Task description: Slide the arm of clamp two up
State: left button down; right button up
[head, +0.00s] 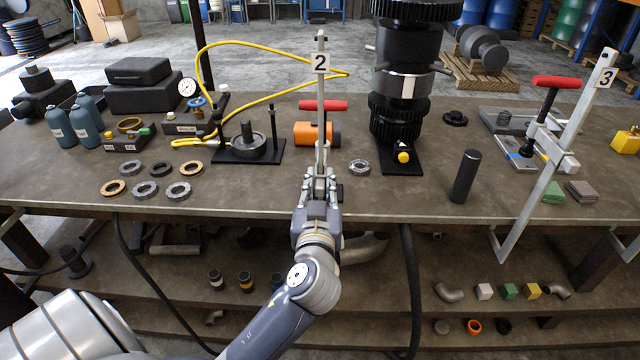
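Clamp two stands upright at the table's front edge, with its steel bar (321,100) and a plate marked 2 (320,63). Its red handle (322,105) shows behind the bar. My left gripper (320,178) comes up from below, in front of the lower bar, with a finger on each side of it. The gripper covers the part of the clamp there, so the sliding arm is not clearly visible. I cannot tell whether the fingers are closed on it. My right gripper is not in view.
An orange cylinder (312,134) lies just behind the bar. A tall black gear stack (397,100) stands to the right, and a pressing fixture (248,148) to the left. Clamp three (570,140) is at the far right. A ring (359,167) lies close to the gripper.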

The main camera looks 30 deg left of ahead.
aim_at(320, 149)
pick_arm(q)
notch_tip(320, 149, up, 7)
jog(key=p, duration=0.4)
jog(key=shift+r, duration=0.2)
jog(key=c, duration=1.5)
grip_release()
jog(key=shift+f, duration=0.2)
jog(key=shift+f, duration=0.1)
jog(key=v, duration=0.7)
jog(key=shift+s+d, duration=0.1)
jog(key=shift+s, duration=0.15)
